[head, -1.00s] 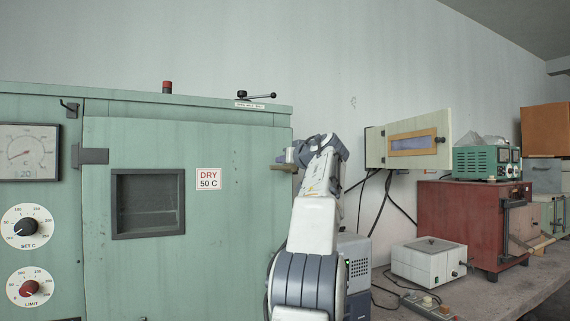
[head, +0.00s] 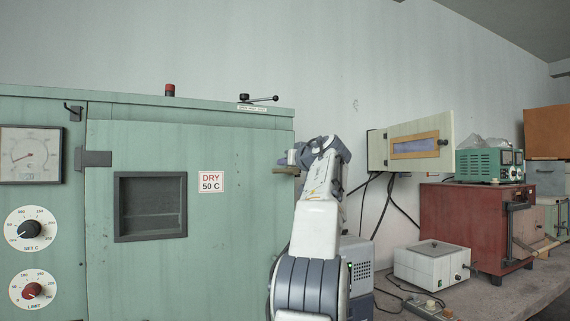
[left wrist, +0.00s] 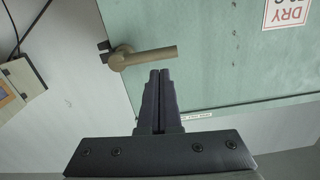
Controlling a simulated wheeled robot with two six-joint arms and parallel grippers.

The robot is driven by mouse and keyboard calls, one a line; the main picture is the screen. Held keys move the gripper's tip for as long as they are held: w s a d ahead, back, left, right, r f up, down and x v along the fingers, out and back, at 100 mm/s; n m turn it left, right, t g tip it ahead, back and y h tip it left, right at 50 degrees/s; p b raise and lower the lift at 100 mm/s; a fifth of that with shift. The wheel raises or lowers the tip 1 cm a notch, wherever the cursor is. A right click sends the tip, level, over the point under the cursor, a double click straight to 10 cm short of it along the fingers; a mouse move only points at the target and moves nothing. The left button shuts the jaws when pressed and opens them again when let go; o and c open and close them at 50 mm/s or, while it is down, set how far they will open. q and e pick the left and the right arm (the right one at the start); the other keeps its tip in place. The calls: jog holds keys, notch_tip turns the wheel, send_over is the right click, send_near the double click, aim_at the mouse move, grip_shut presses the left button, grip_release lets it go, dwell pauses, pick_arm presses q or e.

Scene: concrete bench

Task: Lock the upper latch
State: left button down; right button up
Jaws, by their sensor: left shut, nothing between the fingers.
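The green cabinet door (head: 245,145) is closed and has a dark window and a DRY 50 C label. The upper latch (head: 284,170) is a brass-brown bar at the door's right edge, partly hidden by my left arm. In the left wrist view the latch bar (left wrist: 150,57) lies nearly level, from a round pivot over the door's edge inward across the door. My left gripper (left wrist: 160,74) is shut and empty, its fingertips close to the bar near its free end. I cannot tell if they touch. My right gripper is not in view.
A small lever (head: 260,98) and a red lamp (head: 170,90) are on the cabinet top. A cream wall box (head: 410,143) has hanging cables.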

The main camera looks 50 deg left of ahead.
pick_arm(q)
jog(key=s+d+r+b, duration=0.1)
jog(key=d+r, duration=0.1)
jog(key=d, duration=0.3)
jog(key=s+d+r+b, duration=0.1)
jog(key=d, duration=0.4)
jog(key=shift+s+d+r, duration=0.2)
jog(key=shift+s+r, duration=0.05)
jog(key=shift+r, duration=0.15)
jog(key=shift+w, duration=0.1)
